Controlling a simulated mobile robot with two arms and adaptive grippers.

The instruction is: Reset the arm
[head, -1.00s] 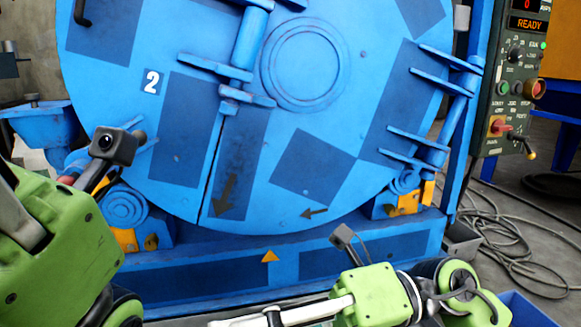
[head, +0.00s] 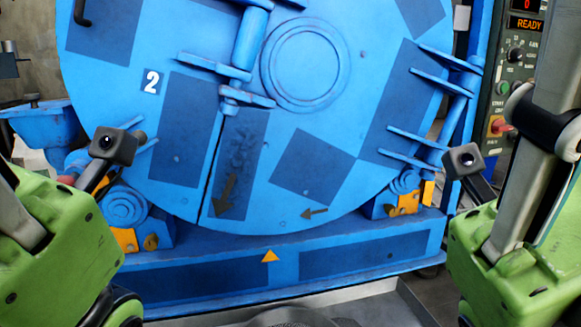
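My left arm, green with a small dark camera-like box on a bracket, comes in at the lower left in the head view. My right arm, also green with such a box, stands at the lower right, raised, with a grey link and a black joint at the right edge. The fingertips of both grippers are outside the picture, so I cannot see whether they hold anything. Between the arms stands the large blue drum machine (head: 330,130), its round door marked with a white 2. The door looks closed.
A metal tray (head: 385,303) with dark contents lies at the bottom centre, partly cut off. A control panel (head: 507,85) reading READY is at the right, partly behind my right arm. A blue hopper (head: 45,125) is at the left. Space between my arms is clear.

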